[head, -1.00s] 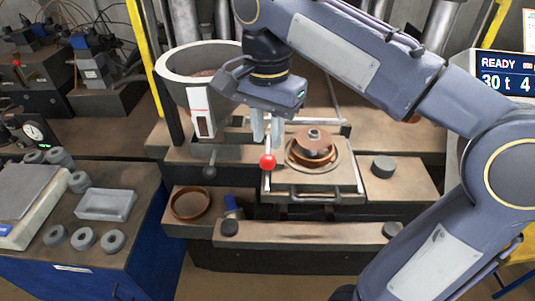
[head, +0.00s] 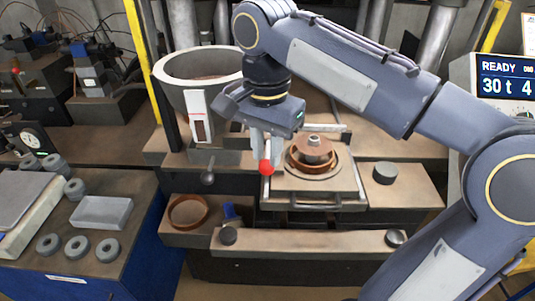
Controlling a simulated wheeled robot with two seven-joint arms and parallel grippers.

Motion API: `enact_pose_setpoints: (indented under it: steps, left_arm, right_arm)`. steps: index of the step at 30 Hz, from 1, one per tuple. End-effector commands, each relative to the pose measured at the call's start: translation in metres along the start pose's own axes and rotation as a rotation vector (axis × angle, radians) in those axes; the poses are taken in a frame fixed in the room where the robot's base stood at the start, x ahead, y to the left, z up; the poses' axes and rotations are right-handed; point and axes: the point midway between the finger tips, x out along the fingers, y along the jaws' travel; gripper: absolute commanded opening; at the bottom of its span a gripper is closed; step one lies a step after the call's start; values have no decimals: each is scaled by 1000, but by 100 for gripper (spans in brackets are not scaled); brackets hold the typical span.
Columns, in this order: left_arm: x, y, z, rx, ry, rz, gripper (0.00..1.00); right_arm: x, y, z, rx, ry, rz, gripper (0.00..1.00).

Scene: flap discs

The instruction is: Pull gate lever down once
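A lever with a red knob (head: 266,168) stands at the front left of the press's plate, with red also showing higher up its stem. My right gripper (head: 267,145) comes down from above, its two pale fingers on either side of the red part. I cannot tell whether they touch it. A second, dark-knobbed lever (head: 208,178) sits below the grey hopper (head: 200,68), to the left of the gripper. The picture does not settle which of the two is the gate lever. My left gripper is out of view.
A round brown disc stack (head: 313,150) lies on the plate just right of the gripper. A dark puck (head: 385,172) and a brown ring (head: 188,211) sit at the sides. A workbench (head: 120,190) with grey rings stands left. The display (head: 507,77) reads READY.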

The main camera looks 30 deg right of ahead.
Motion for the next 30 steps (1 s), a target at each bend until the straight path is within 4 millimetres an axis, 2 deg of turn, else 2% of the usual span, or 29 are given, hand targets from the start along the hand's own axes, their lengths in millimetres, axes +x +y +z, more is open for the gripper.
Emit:
enact_pose_setpoints:
  steps: [30]
  left_arm:
    - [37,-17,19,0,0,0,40]
  right_arm:
    - [64,0,0,0,0,-2,22]
